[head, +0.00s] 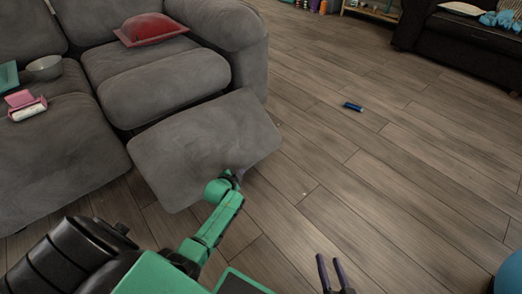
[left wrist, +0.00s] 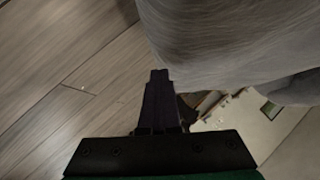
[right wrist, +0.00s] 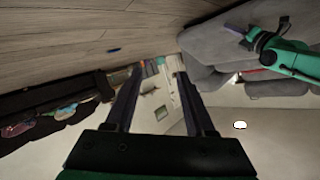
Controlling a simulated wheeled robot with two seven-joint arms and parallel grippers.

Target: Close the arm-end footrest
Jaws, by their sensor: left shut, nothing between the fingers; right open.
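The arm-end footrest (head: 205,145) is a grey padded panel swung out from the sofa seat beside the armrest (head: 225,25). It is tilted, standing out over the floor. My left gripper (head: 238,174) is at the footrest's lower front edge, near its right corner. In the left wrist view the left gripper (left wrist: 160,75) is shut and empty, with its tips against or very close to the grey fabric (left wrist: 230,40); contact is hard to tell. My right gripper (head: 333,262) is open and empty over the floor, and its spread fingers show in the right wrist view (right wrist: 155,80).
The grey sofa holds a red cushion (head: 150,28), a bowl (head: 44,68) and a pink-and-white item (head: 24,104). A blue object (head: 353,107) lies on the wooden floor. A dark sofa (head: 465,40) stands at the back right. A blue round thing (head: 510,272) is at the lower right.

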